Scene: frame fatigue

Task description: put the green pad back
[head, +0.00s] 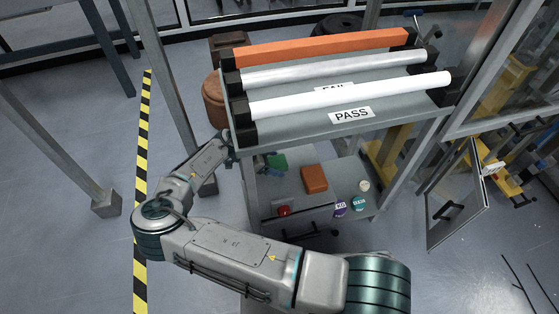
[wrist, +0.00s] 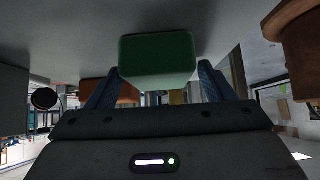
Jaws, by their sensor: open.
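The green pad (head: 278,161) lies on the grey lower shelf (head: 262,195) of the cart, near its back left. In the wrist view the green pad (wrist: 157,57) sits between the two blue fingers of my gripper (wrist: 160,78). The fingers are open, one on each side of the pad; I cannot tell whether either touches it. In the head view my gripper (head: 267,165) is small and partly hidden below the upper shelf, beside the pad.
An orange-brown block (head: 314,179) lies right of the pad. A red button (head: 284,210), a purple cup (head: 340,208), a teal cup (head: 359,203) and a white piece (head: 364,185) are near the shelf front. The upper shelf (head: 300,124) with tubes overhangs the back.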

